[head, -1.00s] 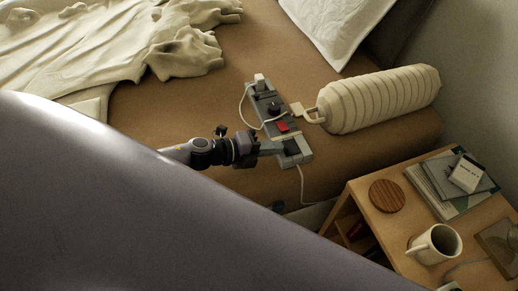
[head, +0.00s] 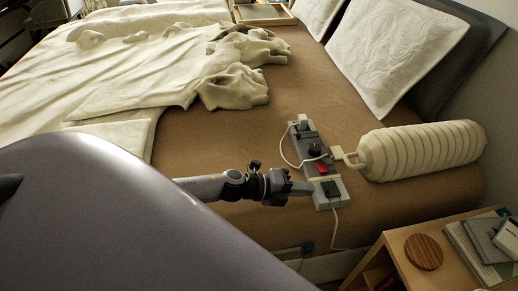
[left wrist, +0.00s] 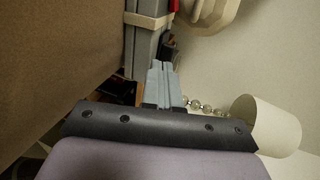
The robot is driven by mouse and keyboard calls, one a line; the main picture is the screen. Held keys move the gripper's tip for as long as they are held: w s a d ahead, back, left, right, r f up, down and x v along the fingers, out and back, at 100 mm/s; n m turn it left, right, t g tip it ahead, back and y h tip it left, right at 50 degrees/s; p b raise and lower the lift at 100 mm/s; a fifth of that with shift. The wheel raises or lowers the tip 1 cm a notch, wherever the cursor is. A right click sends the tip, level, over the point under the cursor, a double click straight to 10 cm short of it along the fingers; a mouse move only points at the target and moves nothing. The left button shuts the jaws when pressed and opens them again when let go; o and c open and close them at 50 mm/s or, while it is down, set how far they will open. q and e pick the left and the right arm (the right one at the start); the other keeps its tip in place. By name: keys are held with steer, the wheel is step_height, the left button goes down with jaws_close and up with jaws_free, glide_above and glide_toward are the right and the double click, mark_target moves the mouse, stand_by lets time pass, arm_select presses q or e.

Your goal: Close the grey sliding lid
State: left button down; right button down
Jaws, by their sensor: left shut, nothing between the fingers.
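A long grey power-strip-like unit (head: 306,143) lies on the brown bed, with a red switch (head: 322,168) and dark parts on top. Its near end is light grey around a dark square (head: 331,188). I cannot clearly tell the grey sliding lid from the rest of the unit. My left gripper (head: 309,188) is shut and empty, with its tips at the left side of the near end; contact is unclear. In the left wrist view, the shut fingers (left wrist: 164,76) point at the unit's grey end (left wrist: 143,50). My right gripper is not in view.
A cream ribbed bolster (head: 425,150) with a loop lies right of the unit. White cords run from the unit. A wooden nightstand (head: 400,245) with a round coaster (head: 424,252) and books stands at lower right. A cream blanket (head: 150,70) and pillows (head: 395,50) lie farther back.

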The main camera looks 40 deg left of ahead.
arm_select(q)
steer(key=v, duration=0.3)
steer(key=shift+s+a+f, duration=0.1)
steer(key=shift+s+a, duration=0.15)
steer(key=shift+s, duration=0.05)
steer(key=v, duration=0.5)
steer(key=shift+v, duration=1.15)
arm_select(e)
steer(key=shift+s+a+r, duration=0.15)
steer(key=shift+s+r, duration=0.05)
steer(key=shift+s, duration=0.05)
arm_select(q)
steer(key=shift+p, duration=0.3)
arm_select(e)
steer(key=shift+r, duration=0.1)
